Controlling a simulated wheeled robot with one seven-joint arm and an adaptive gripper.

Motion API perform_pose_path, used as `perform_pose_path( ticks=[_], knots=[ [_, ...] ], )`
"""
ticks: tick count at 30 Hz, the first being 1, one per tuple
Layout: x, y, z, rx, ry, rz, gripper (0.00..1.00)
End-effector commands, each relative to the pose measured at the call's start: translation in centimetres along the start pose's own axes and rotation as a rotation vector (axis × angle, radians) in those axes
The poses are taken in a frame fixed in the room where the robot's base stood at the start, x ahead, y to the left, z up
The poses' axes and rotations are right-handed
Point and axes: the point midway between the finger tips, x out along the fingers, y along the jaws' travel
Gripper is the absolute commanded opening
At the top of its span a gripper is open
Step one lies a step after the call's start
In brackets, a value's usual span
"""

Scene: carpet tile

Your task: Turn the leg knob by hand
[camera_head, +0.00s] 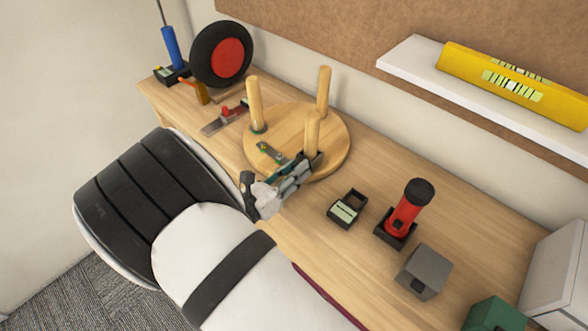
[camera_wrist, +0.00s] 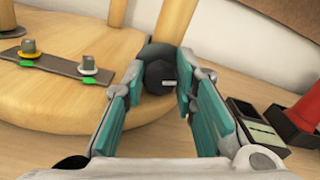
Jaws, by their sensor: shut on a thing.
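An upturned round wooden stool (camera_head: 320,135) with three upright legs lies on the workbench. A dark, round leg knob (camera_wrist: 160,74) sits at the foot of the near right leg (camera_head: 312,133), and it fills the gap between my fingertips in the wrist view. My gripper (camera_wrist: 160,88), with teal finger pads, is shut on the knob from the near side. In the head view my gripper (camera_head: 304,168) is at the stool's front right edge and largely hides the knob. A pale mark shows on the knob's face.
A metal strip (camera_wrist: 60,66) with small fittings lies on the stool seat. To the right are a small black box (camera_head: 347,209), a red torch-like item (camera_head: 407,208) in a holder and a grey box (camera_head: 424,271). A wheel (camera_head: 221,55) stands behind left.

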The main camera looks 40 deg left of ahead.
Motion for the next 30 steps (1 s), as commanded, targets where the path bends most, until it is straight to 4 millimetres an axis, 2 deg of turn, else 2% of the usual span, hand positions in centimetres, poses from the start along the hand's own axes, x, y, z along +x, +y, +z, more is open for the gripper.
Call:
perform_pose_path(
  ticks=[6,15,16,18,30],
  knots=[
    [-0.09,0.05,0.02,-0.104,0.000,0.001,0.00],
    [-0.11,0.06,0.01,-0.108,0.000,0.001,0.00],
    [-0.11,0.06,0.02,-0.108,0.000,0.001,0.33],
    [-0.10,0.06,0.02,-0.108,0.000,0.001,0.45],
    [-0.04,0.06,-0.05,-0.107,0.001,0.001,0.45]
  ],
)
